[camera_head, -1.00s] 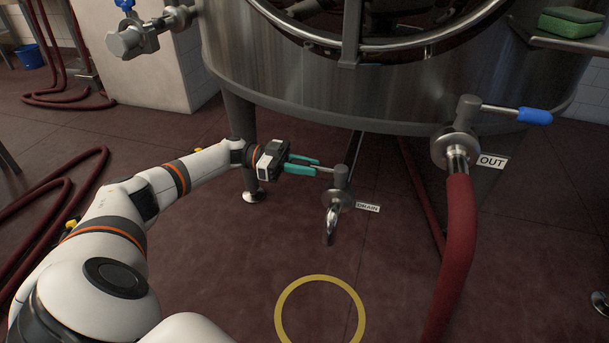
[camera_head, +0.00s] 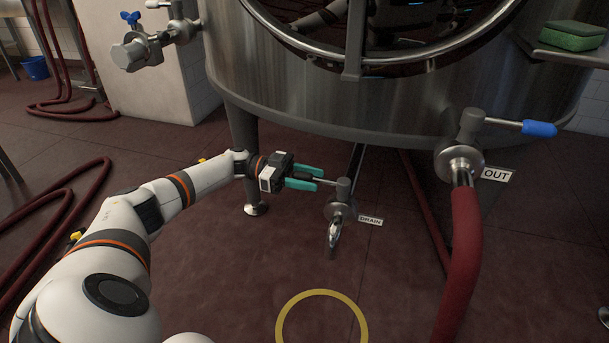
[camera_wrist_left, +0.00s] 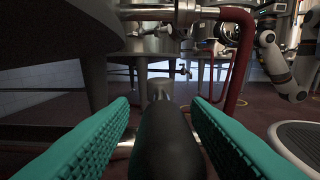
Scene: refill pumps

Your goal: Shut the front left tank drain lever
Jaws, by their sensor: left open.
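The drain valve (camera_head: 341,200) sits low under the steel tank, beside a DRAIN label (camera_head: 370,220). Its lever points left, toward my left gripper (camera_head: 318,178), and only its thin metal rod shows in the head view. In the left wrist view, the lever's dark handle (camera_wrist_left: 165,140) lies lengthwise between the two teal fingers. The fingers are open, one on each side of the handle, with gaps visible near the tips. My right gripper is not in view.
The tank (camera_head: 400,95) overhangs the valve, and a tank leg (camera_head: 243,140) stands behind my left wrist. A red hose (camera_head: 462,250) hangs from the blue-handled OUT valve (camera_head: 460,155) at right. A yellow ring (camera_head: 322,293) marks clear floor in front.

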